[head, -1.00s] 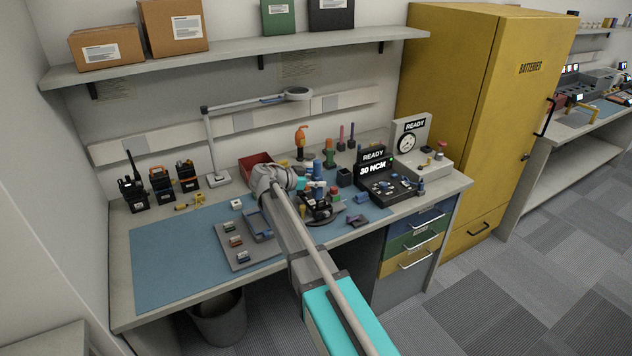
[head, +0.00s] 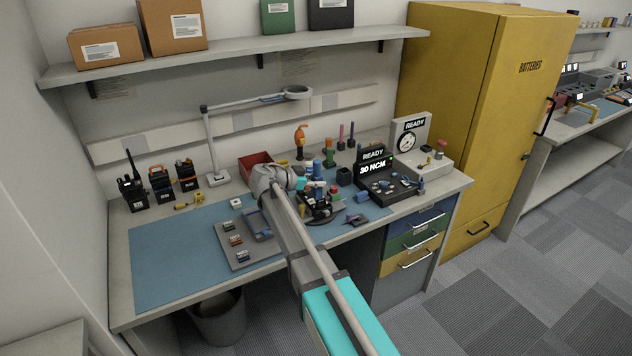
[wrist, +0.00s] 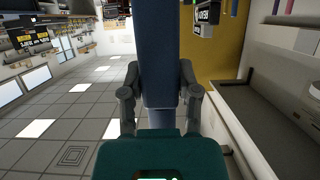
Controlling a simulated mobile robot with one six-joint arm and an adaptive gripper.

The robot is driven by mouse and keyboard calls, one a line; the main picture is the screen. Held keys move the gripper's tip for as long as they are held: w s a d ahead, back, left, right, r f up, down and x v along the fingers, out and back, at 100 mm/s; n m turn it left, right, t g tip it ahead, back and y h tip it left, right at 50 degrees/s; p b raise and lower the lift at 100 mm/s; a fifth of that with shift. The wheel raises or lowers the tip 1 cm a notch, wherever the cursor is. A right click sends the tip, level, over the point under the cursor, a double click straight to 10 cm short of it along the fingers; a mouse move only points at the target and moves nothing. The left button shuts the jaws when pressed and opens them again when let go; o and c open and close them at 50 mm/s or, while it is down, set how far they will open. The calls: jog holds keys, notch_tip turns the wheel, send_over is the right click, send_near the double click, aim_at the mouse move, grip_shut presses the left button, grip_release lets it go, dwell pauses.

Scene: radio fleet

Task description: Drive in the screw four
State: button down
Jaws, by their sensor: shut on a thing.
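My gripper (wrist: 160,88) is shut on a blue driver (wrist: 156,45), whose thick blue body stands between the two fingers in the wrist view. In the head view the gripper (head: 304,184) is over the blue mat, and a blue upright body (head: 318,168) shows beside it. A dark round fixture (head: 322,208) holding a small black unit is just below and right of the gripper. The driver's tip and any screw under it are hidden or too small to tell; I cannot tell whether they touch.
A torque box (head: 385,185) reading READY and 30 NCM stands right of the fixture. A grey tray (head: 236,257) with small parts is at left. Several radios (head: 160,185), a lamp (head: 215,150) and a red bin (head: 255,162) stand behind. The mat's left part (head: 170,270) is clear.

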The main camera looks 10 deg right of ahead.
aim_at(317, 175)
jog(key=shift+f+b, duration=0.4)
jog(key=shift+f, duration=0.05)
dwell(1.7)
jog(key=shift+r, duration=0.15)
jog(key=shift+r+p, duration=2.4)
jog(key=shift+p, duration=0.1)
